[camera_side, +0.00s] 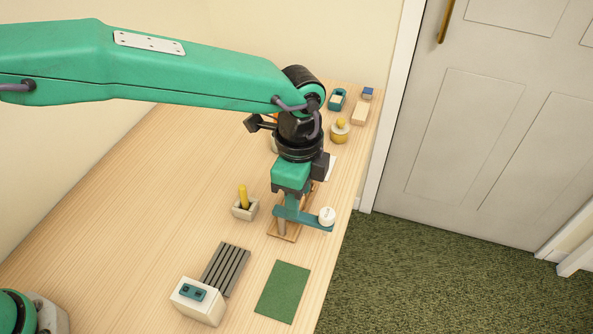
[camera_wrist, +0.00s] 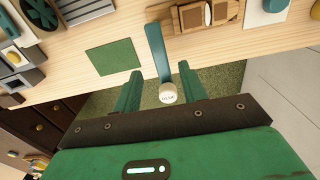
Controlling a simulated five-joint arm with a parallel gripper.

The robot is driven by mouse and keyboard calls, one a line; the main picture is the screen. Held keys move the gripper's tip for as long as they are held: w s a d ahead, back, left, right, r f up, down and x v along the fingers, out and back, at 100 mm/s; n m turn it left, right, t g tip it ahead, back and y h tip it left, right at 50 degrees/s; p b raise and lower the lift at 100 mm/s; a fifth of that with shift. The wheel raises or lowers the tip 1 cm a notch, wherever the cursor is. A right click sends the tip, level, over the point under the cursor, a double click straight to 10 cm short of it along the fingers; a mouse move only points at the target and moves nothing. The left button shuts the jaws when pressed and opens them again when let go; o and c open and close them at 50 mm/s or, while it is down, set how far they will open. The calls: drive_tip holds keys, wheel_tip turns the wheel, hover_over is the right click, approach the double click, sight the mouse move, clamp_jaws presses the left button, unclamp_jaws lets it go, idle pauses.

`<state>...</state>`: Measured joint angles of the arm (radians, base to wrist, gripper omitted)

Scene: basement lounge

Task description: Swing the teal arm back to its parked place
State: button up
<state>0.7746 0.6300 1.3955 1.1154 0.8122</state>
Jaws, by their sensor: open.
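The teal arm (camera_side: 310,222) is a flat bar on a grey post above a wooden base (camera_side: 273,232). Its free end carries a white round knob (camera_side: 327,216) and sticks out past the table's right edge. In the wrist view the bar (camera_wrist: 156,48) runs down to the knob (camera_wrist: 168,93), which lies over the floor; lettering on it is too small to read. My gripper (camera_side: 290,204) points down over the bar. In the wrist view my gripper (camera_wrist: 160,72) is open, a finger on each side of the bar, with gaps visible. Contact cannot be told.
A green mat (camera_side: 283,291), a slatted grey rack (camera_side: 226,268) and a white box (camera_side: 198,302) lie nearer the camera. A block with a yellow peg (camera_side: 243,197) stands left. The table's left part is clear.

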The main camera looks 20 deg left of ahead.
drive_tip(key=shift+r, duration=1.7)
drive_tip(key=s+a+r+n+t, duration=0.1)
drive_tip(key=a+r+n, duration=0.25)
drive_tip(key=a, duration=0.45)
drive_tip(key=s+a+r+n+t+h, duration=0.1)
drive_tip(key=a+r+n, duration=0.25)
drive_tip(key=a, duration=0.35)
drive_tip(key=s+a+r+n+t, duration=0.1)
drive_tip(key=a+r+n, duration=0.1)
drive_tip(key=a+r, duration=0.45)
drive_tip(key=s+a+f+n+t+y, duration=0.1)
drive_tip(key=s+a+f+n, duration=0.3)
drive_tip(key=s+a+n, duration=0.5)
drive_tip(key=shift+s+a+f+t, duration=0.15)
drive_tip(key=shift+s+a+t, duration=0.65)
drive_tip(key=shift+s+a, duration=2.15)
